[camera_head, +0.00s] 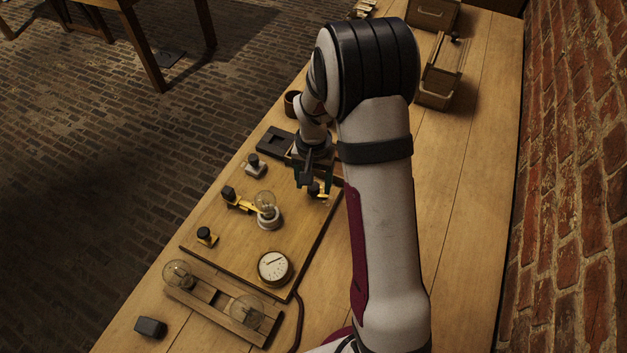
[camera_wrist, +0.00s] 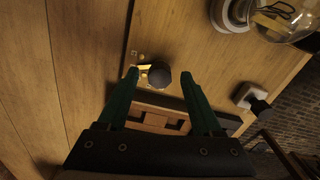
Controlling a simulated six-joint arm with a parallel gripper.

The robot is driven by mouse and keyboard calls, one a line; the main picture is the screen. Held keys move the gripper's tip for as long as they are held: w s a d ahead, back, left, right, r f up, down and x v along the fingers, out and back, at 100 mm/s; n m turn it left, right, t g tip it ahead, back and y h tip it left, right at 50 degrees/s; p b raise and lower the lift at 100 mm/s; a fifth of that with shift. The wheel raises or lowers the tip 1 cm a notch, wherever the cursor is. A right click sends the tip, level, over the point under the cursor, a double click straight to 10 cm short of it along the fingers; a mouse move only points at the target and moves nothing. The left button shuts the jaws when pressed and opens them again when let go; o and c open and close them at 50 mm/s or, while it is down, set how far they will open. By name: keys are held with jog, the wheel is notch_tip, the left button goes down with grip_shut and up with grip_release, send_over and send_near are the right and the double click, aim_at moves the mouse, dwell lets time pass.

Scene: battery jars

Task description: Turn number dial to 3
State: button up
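A black knob with a brass piece (camera_head: 320,191) sits near the right edge of the wooden board and looks like the number dial. In the wrist view the dark knob (camera_wrist: 159,75) has a brass pointer on its left, with small marks beside it too blurred to read. My gripper (camera_head: 313,180) is over that part of the board with its green fingers down. In the wrist view my gripper (camera_wrist: 159,78) is open, one finger on each side of the knob, with gaps showing. I cannot tell how far above the board the fingertips are.
The wooden board (camera_head: 228,262) also carries a glass bulb (camera_head: 266,204), a round gauge (camera_head: 274,267), a white-based switch (camera_head: 255,165) and other brass-fitted knobs. A rack with two bulbs (camera_head: 215,313) stands in front. A brick wall (camera_head: 568,180) borders the table on the right.

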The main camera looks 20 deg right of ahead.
aim_at(314, 186)
notch_tip(314, 186, up, 16)
dwell(0.4)
jog(key=shift+f, duration=0.1)
jog(key=s+a+y, duration=0.1)
jog(key=s+a, duration=0.3)
jog(key=s, duration=0.8)
jog(key=s+a+r+n, duration=0.1)
jog(key=s+a, duration=0.3)
jog(key=s, duration=0.9)
jog(key=shift+s+a+r+y, duration=0.15)
jog(key=shift+s+a+y, duration=0.15)
jog(key=shift+a+y, duration=0.1)
jog(key=shift+d, duration=0.1)
